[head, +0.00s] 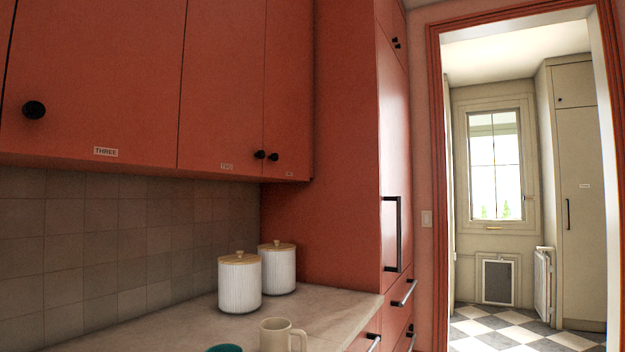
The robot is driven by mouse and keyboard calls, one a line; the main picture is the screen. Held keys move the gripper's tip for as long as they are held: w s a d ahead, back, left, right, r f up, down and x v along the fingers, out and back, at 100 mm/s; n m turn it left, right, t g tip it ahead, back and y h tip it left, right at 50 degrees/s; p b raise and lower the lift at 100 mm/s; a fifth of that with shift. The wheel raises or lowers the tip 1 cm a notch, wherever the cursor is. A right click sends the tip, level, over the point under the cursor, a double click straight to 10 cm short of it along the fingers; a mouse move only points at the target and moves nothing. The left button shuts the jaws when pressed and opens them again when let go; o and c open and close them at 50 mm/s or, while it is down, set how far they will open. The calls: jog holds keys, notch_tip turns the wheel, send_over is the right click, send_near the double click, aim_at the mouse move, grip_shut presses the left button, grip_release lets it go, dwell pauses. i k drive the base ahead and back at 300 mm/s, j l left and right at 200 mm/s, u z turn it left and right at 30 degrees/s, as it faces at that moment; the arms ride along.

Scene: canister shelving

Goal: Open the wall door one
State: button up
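The red wall cupboard has several flat doors in a row at the upper left. The rightmost and narrowest is wall door one (290,90), with a small label (290,174) too small to read clearly. Its black round knob (273,157) sits at its lower left corner. The door looks shut, flush with its neighbour. Next to it is wall door two (222,85), also shut, with its knob (259,155) at its lower right, close beside the knob of door one. Wall door three (95,80) is shut at the left. My gripper is not in view.
Below is a counter (335,305) with two white ribbed canisters (240,283) (277,270), a cream mug (280,337) and a teal item (225,348) at the front. A tall red cabinet (395,150) adjoins door one's right side. A doorway opens at the right.

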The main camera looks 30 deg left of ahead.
aim_at(286, 118)
jog(key=i+u, duration=0.2)
jog(key=i, duration=0.25)
jog(key=i+l+u, duration=0.2)
jog(key=i, duration=0.25)
jog(key=i+l+u, duration=0.15)
jog(key=i, duration=0.3)
jog(key=i+l+u, duration=0.2)
jog(key=i, duration=0.2)
